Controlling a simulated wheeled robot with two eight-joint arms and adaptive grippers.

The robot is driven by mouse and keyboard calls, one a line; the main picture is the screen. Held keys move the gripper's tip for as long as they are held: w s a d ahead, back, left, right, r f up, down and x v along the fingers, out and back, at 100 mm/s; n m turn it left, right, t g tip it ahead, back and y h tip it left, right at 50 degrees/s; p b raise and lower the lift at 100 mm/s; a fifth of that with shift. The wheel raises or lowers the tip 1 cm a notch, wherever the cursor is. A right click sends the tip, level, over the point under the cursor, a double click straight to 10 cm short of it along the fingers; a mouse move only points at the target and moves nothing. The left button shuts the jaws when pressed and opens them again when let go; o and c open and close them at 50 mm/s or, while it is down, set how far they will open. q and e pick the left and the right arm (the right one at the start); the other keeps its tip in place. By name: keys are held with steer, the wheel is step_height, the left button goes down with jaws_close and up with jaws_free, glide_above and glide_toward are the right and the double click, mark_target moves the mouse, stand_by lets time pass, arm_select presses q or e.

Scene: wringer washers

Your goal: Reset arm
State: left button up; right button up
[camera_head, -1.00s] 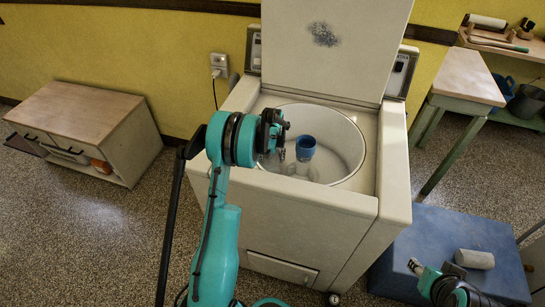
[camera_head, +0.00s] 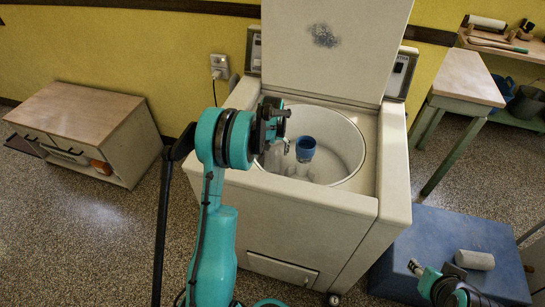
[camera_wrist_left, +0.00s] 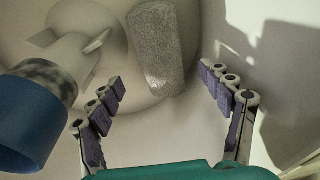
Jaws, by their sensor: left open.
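My left gripper (camera_head: 275,128) is over the left part of the open washer tub (camera_head: 347,150). It is open, with its two padded fingers apart in the left wrist view (camera_wrist_left: 163,80). A grey speckled piece (camera_wrist_left: 155,45) lies in the tub beyond the fingers, with a gap around it. The agitator with a blue top (camera_head: 306,147) stands in the tub to the right of the gripper; its blue top (camera_wrist_left: 35,125) fills the lower left of the wrist view. My right gripper (camera_head: 418,268) is at the lower right, too small to read its fingers.
The washer's lid (camera_head: 335,50) stands up behind the tub. A blue platform (camera_head: 440,232) at right carries a grey roll (camera_head: 475,259). A low cabinet (camera_head: 80,125) stands at left and a wooden-topped table (camera_head: 468,78) at right. Speckled floor is clear at front left.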

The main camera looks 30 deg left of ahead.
arm_select(q)
steer(key=s+d+r+m+t, duration=0.1)
steer(key=s+d+r, duration=0.15)
steer(key=r, duration=0.45)
steer(key=s+d+r, duration=0.2)
steer(key=d+r, duration=0.2)
steer(key=r, duration=0.2)
steer(key=s+d+r+m+t, duration=0.1)
steer(key=s+d+r, duration=0.1)
steer(key=s, duration=0.3)
steer(key=s+d+r+m+t, duration=0.1)
steer(key=s+d+r, duration=0.1)
steer(key=s+d, duration=0.3)
steer(key=s+d+r+m+t, duration=0.1)
steer(key=s+d+r, duration=0.2)
steer(key=s, duration=0.3)
steer(key=shift+s+d, duration=0.2)
steer(key=shift+d, duration=0.4)
steer(key=s+d+f+m+t, duration=0.1)
steer(key=s+d+f, duration=0.1)
steer(key=s, duration=0.5)
steer(key=shift+d+f+m+t+h, duration=0.2)
steer(key=shift+d+m+t+h, duration=0.15)
steer(key=shift+d, duration=0.35)
